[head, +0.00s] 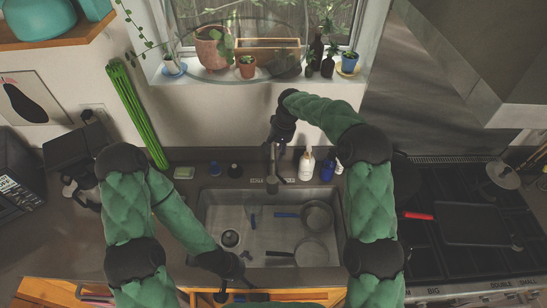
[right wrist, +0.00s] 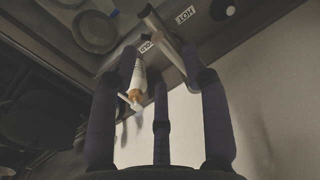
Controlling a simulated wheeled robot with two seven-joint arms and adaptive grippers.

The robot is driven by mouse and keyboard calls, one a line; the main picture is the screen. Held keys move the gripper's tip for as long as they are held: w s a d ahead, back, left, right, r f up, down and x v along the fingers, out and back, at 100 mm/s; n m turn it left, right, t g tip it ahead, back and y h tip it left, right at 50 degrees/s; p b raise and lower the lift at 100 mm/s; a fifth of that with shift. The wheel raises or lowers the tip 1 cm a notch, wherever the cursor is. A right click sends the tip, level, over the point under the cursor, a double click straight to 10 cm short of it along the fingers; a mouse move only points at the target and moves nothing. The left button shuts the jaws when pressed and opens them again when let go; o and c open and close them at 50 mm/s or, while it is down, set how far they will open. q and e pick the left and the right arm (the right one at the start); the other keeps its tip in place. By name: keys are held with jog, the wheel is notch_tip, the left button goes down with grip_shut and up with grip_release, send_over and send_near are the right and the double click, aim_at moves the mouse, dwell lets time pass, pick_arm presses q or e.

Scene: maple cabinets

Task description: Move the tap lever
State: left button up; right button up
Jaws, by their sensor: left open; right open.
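The grey tap (head: 272,181) stands at the back edge of the sink, its spout end over the basin. My right gripper (head: 279,147) is open and points down just above and behind the tap. In the right wrist view the tap (right wrist: 166,42) shows as a grey bar beyond and between my spread fingers (right wrist: 160,85), with no clear contact. I cannot make out the lever apart from the tap body. HOT (right wrist: 185,15) and COLD labels lie on either side of the tap. My left gripper (head: 238,281) is open and empty at the sink's front edge.
The sink (head: 275,243) holds pans and blue-handled utensils. A white bottle (head: 306,166) stands right of the tap; it also shows beside a finger in the right wrist view (right wrist: 138,75). A green sponge (head: 184,172) lies left. Potted plants (head: 247,67) line the windowsill above.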

aim_at(273, 158)
jog(key=f, duration=0.3)
jog(key=a+f+p, duration=0.1)
jog(key=shift+w+f, duration=0.2)
jog(key=shift+w, duration=0.05)
jog(key=shift+f, duration=0.9)
jog(key=shift+a, duration=0.1)
grip_shut()
